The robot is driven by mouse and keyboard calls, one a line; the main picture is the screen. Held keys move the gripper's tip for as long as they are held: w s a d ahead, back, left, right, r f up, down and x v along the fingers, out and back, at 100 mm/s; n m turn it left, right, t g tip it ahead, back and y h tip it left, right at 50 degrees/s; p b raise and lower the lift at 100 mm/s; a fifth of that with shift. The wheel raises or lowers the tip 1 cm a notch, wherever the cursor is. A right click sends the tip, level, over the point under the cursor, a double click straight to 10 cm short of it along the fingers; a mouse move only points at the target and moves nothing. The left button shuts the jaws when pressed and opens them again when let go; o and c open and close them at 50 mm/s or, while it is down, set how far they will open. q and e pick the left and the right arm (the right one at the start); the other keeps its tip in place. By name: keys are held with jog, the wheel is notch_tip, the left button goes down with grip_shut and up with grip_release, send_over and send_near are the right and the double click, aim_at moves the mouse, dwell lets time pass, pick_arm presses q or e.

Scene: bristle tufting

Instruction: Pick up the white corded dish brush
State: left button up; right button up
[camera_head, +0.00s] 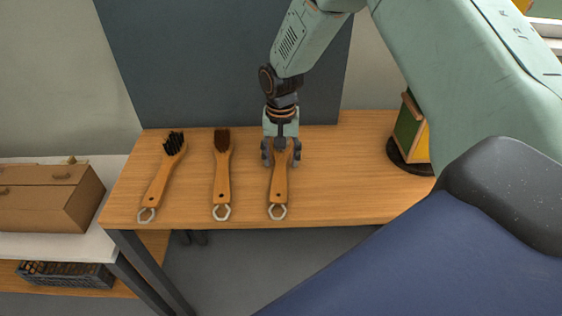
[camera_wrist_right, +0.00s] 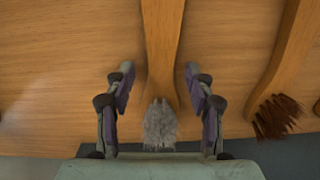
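Three wooden dish brushes lie in a row on the wooden table. The white-bristled brush is the rightmost, its handle (camera_head: 278,190) pointing to the front edge with a metal ring at its end. In the right wrist view its pale grey-white tuft (camera_wrist_right: 160,124) sits between the two fingers. My right gripper (camera_head: 281,157) is over the head end of this brush. In the wrist view the right gripper (camera_wrist_right: 158,90) is open, one finger on each side, with gaps to the brush. The brush head is hidden by the gripper in the head view. My left gripper is not in view.
A brown-bristled brush (camera_head: 222,170) and a black-bristled brush (camera_head: 164,172) lie to the left. A yellow-green object (camera_head: 411,130) stands at the table's right. A cardboard box (camera_head: 45,197) sits on a shelf at left. A dark panel (camera_head: 230,60) stands behind the table.

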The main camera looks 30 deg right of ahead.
jog(key=shift+w+f, duration=0.1)
jog(key=shift+f, duration=0.05)
jog(key=shift+c, duration=1.4)
jog(key=shift+a, duration=0.15)
jog(key=c, duration=0.5)
jog(key=shift+d, duration=0.2)
grip_shut()
jog(key=shift+a+r, duration=0.15)
jog(key=shift+r, duration=0.05)
